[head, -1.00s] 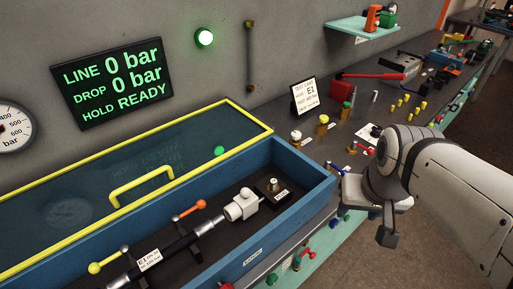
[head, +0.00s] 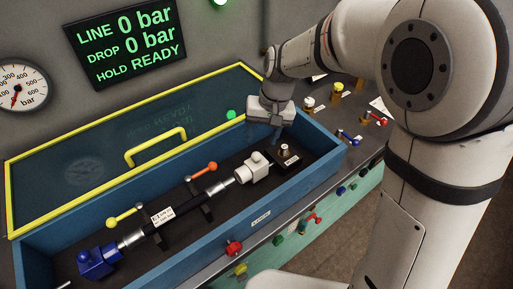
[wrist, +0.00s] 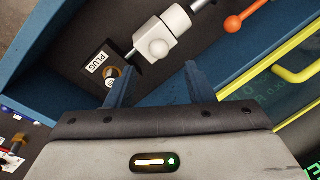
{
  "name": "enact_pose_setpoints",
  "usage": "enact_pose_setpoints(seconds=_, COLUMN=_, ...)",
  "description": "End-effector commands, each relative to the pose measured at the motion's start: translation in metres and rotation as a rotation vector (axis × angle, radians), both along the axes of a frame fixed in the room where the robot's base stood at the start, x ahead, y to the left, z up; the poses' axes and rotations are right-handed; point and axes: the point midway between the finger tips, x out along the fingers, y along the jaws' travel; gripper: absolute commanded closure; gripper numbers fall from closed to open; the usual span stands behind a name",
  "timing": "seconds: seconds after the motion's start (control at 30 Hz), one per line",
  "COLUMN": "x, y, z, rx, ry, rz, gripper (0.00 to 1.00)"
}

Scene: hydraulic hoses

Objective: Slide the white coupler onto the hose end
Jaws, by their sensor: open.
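The white coupler (head: 262,170) is a blocky piece with a rounded knob, lying in the blue box at the right end of the hose line. It also shows in the wrist view (wrist: 168,32), just beyond my fingers. The black hose (head: 182,218) has a silver hose end (head: 222,186) on the coupler's left. I cannot tell how far the coupler sits on it. My gripper (wrist: 158,78) is open and empty, above the back right part of the box. Its fingers point toward the coupler and are apart from it. In the head view (head: 278,122) its fingertips are small and hard to see.
A plug (head: 285,149) on a black block stands right of the coupler. Orange (head: 211,166) and yellow (head: 110,222) clamp knobs rise beside the hose. A blue block (head: 97,262) is at the far left. The box wall (head: 318,160) and yellow-framed lid (head: 130,165) border the space.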

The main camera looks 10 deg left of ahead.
Motion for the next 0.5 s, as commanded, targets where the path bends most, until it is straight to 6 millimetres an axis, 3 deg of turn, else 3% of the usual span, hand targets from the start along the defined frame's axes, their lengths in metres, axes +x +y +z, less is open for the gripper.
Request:
enact_pose_setpoints(seconds=0.3, x=-0.004, y=0.008, z=-0.048, rx=-0.003, ry=0.004, rz=0.001, gripper=0.52)
enact_pose_setpoints(seconds=0.5, x=-0.005, y=0.012, z=-0.067, rx=-0.001, ry=0.001, rz=0.001, gripper=0.52)
